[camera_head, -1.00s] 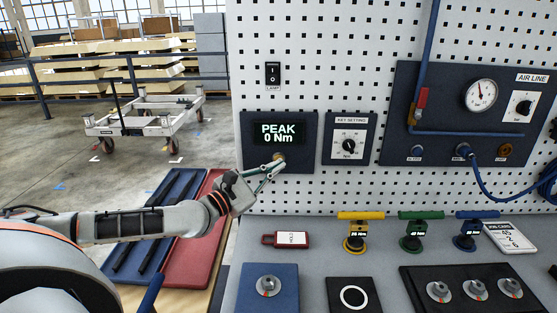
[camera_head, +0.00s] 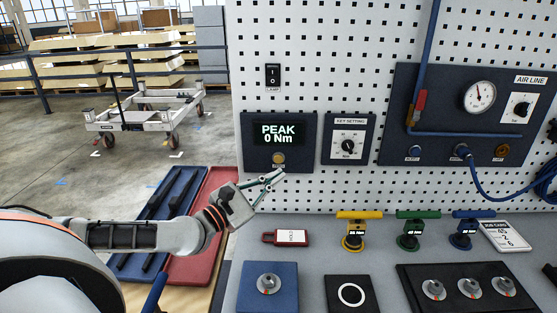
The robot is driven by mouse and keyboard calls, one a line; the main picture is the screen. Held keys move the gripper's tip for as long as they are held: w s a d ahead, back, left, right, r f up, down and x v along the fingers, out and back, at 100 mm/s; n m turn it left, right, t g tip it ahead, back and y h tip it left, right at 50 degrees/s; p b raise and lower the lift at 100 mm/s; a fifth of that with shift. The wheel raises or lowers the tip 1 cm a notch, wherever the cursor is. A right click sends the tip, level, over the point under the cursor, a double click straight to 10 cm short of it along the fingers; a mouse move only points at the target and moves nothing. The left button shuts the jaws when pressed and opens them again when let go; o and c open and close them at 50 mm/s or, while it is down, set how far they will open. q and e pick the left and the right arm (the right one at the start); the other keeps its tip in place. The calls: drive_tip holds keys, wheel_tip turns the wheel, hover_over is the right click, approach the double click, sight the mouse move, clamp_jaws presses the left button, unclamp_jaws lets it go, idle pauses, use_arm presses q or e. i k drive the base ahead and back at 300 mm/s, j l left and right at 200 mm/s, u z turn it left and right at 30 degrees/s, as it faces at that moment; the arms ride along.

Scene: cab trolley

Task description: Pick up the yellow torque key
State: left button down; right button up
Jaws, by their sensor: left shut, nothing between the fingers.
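The yellow torque key (camera_head: 355,231) stands upright on the grey bench, its yellow T-handle on top and a small dark display below. A green key (camera_head: 411,230) and a blue key (camera_head: 466,229) stand in a row to its right. My left gripper (camera_head: 277,177) is in front of the panel, just below the PEAK 0 Nm display (camera_head: 279,135), up and to the left of the yellow key and apart from it. Its fingers are shut and empty. My right gripper is not in view.
A red HOLD tag (camera_head: 286,237) lies left of the yellow key. In front are a blue block (camera_head: 267,294), a black pad with a white ring (camera_head: 352,311) and a black tray (camera_head: 417,301) with several fittings. The pegboard (camera_head: 330,190) rises behind.

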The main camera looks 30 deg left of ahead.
sight(356, 227)
drive_tip(key=k+l, duration=0.8)
